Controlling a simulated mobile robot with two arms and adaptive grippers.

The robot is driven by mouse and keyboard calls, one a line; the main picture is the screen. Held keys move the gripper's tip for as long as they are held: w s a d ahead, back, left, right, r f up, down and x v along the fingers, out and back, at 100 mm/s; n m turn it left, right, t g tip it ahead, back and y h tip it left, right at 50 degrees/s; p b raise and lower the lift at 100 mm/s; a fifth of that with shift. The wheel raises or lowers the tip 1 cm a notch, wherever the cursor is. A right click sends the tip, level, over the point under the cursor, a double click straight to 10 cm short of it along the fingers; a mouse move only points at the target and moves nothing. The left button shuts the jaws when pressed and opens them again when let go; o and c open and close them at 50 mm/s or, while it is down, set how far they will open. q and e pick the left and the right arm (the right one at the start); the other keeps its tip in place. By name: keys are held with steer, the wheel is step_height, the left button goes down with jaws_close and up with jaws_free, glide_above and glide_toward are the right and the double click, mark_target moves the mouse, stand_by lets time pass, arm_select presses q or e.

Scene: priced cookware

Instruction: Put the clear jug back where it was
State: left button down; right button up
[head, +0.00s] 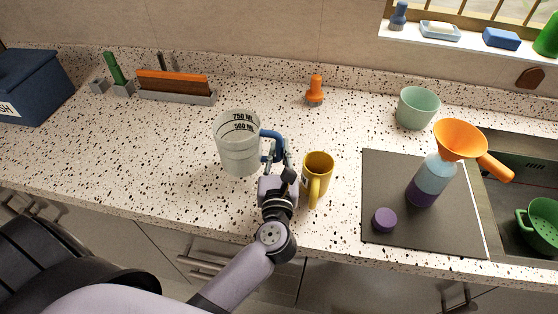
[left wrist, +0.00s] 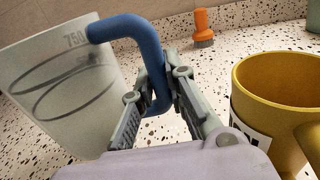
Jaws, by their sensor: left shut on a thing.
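The clear jug (head: 238,150) has dark 750 ML and 500 ML marks and a blue handle (head: 272,134) on its right side. It stands upright over the middle of the counter; I cannot tell whether its base touches the surface. My left gripper (head: 277,167) is shut on the blue handle. In the left wrist view, the handle (left wrist: 150,50) runs down between the fingers (left wrist: 163,98), and the jug's wall (left wrist: 60,80) fills the left side. My right gripper is not in view.
A yellow mug (head: 318,172) stands close right of my left gripper. Beyond it are a dark mat (head: 400,180) with a funnel-topped bottle (head: 425,180) and purple lid (head: 384,219). An orange brush (head: 315,90) and green cup (head: 417,108) stand behind.

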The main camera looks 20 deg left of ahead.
arm_select(q)
step_height(320, 180, down, 3)
steer(key=shift+f, duration=0.1)
steer(key=shift+f+b, duration=0.1)
steer(key=shift+b, duration=0.2)
steer(key=c, duration=1.6)
jaws_free()
